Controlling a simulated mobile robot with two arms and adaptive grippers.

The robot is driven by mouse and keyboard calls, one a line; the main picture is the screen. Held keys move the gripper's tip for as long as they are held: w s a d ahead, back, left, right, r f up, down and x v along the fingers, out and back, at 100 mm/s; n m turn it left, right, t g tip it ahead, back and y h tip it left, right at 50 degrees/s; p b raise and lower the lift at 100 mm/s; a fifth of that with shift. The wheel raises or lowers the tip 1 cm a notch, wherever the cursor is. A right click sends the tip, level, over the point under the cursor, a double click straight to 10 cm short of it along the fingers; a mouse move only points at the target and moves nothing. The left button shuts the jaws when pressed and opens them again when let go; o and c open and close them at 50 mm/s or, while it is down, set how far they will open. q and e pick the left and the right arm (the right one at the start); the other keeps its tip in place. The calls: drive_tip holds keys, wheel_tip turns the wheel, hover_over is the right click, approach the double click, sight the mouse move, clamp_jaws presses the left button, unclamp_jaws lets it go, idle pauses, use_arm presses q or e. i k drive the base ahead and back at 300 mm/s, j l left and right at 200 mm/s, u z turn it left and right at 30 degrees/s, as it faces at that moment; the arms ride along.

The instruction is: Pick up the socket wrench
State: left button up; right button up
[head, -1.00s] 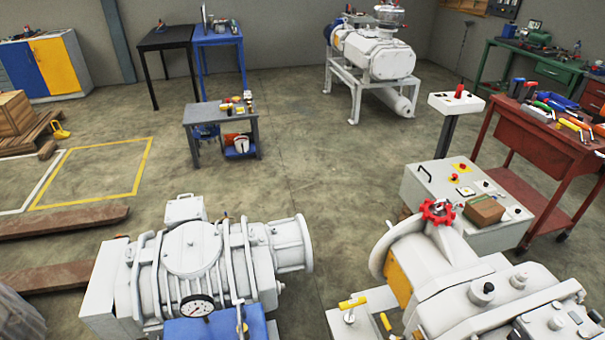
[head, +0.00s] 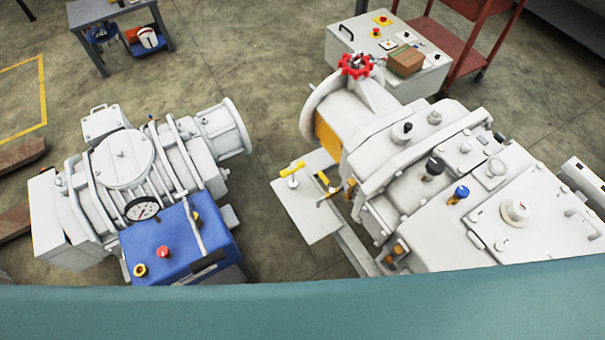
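I cannot make out a socket wrench for certain in the head view. A thin light bar (head: 198,232) lies on or against the blue box (head: 165,240) on the left pump; it is too small to tell what it is. Neither of my grippers is in view.
The left white pump (head: 125,160) carries a gauge (head: 142,209). A larger white machine (head: 430,180) with a red handwheel (head: 354,66) stands at right. Bare floor (head: 255,100) lies between them. A control box (head: 385,45) and red cart (head: 440,40) stand behind. A teal band covers the bottom edge.

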sight(293, 184)
drive_tip(key=k+j+z, duration=0.2)
drive_tip(key=z, duration=0.25)
drive_tip(key=k+j+z, duration=0.1)
drive_tip(key=k+z, duration=0.15)
drive_tip(key=z, duration=0.2)
drive_tip(key=k+z, duration=0.25)
drive_tip(key=z, duration=0.15)
